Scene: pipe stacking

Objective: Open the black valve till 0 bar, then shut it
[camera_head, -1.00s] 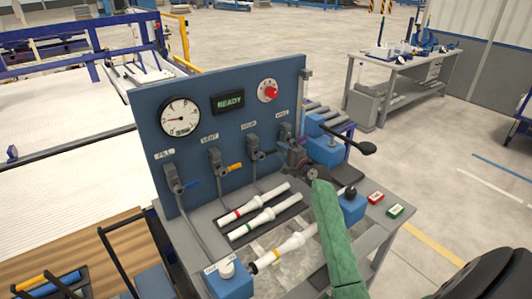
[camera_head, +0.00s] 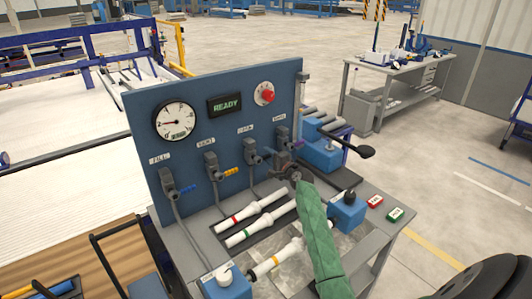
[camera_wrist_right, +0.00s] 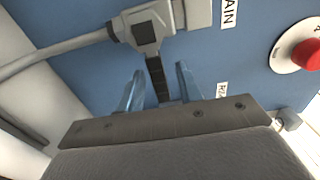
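The black valve (camera_head: 251,149) is the third on the blue panel, its label ending in "AIN" in the right wrist view. Its black handle (camera_wrist_right: 158,80) points sideways to the panel's right, between the fingers of my right gripper (camera_wrist_right: 155,88). Both fingers stand apart from the handle, with gaps on each side; the gripper is open. In the head view this gripper (camera_head: 278,161) is at the panel beside the valve, partly hiding the fourth valve's area. The round gauge (camera_head: 175,121) has its needle pointing left; its figures are too small to read. My left gripper is out of view.
The blue-handled valve (camera_head: 168,181) and yellow-handled valve (camera_head: 211,165) are left of the black one. A red knob (camera_head: 267,95) and a READY display (camera_head: 225,105) sit above. White pipes (camera_head: 251,212) lie on the bench below. Red (camera_head: 375,201) and green (camera_head: 395,214) buttons are at right.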

